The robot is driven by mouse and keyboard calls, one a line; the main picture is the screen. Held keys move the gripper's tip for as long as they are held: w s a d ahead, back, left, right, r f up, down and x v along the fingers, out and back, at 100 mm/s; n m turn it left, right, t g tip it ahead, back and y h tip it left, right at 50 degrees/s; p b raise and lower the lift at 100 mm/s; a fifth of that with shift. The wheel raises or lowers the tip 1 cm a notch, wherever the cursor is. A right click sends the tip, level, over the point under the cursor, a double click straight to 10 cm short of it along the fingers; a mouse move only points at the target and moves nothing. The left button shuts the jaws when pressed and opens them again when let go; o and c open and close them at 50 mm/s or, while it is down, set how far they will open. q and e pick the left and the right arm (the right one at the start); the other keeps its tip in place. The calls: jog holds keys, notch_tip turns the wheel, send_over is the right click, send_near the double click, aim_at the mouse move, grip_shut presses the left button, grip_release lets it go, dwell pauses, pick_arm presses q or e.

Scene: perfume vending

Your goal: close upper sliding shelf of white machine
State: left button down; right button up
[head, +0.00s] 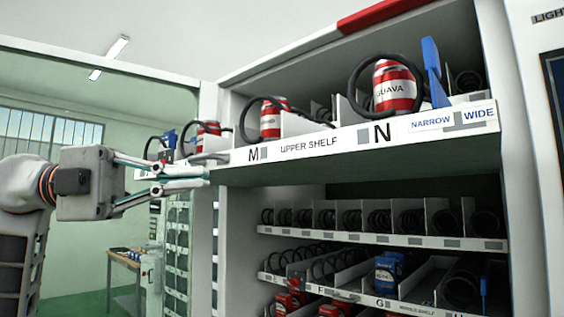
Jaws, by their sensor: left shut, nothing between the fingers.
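The upper sliding shelf (350,138) of the white machine (232,243) sticks out of the cabinet toward the left and front. Its white front strip reads "UPPER SHELF", with M, N, NARROW and WIDE marks. Red and white cans (394,88) and black spiral coils stand on it. My left gripper (205,173) is shut and empty, its fingertips just below and in front of the shelf's left part. I cannot tell whether they touch it. My right gripper is not in view.
Lower shelves (383,240) with coils, red cans and a blue item (388,272) sit inside the cabinet. A white panel with a dark screen (556,80) stands at the right. A small table (125,258) is far back at the left.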

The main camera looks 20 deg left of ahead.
pick_arm(q)
jog(key=s+a+r+n+t+y, duration=0.1)
jog(key=s+a+r+n+t, duration=0.1)
jog(key=s+r, duration=0.1)
send_near(296, 157)
jog(key=s+d, duration=0.2)
jog(key=d, duration=0.2)
jog(key=w, duration=0.1)
jog(key=w+d+p, duration=0.1)
jog(key=w, duration=0.1)
jog(key=shift+w+d+r+m, duration=0.1)
jog(key=shift+r+m, duration=0.1)
jog(key=shift+m, duration=0.1)
jog(key=shift+w+d, duration=0.15)
jog(key=shift+w, duration=0.25)
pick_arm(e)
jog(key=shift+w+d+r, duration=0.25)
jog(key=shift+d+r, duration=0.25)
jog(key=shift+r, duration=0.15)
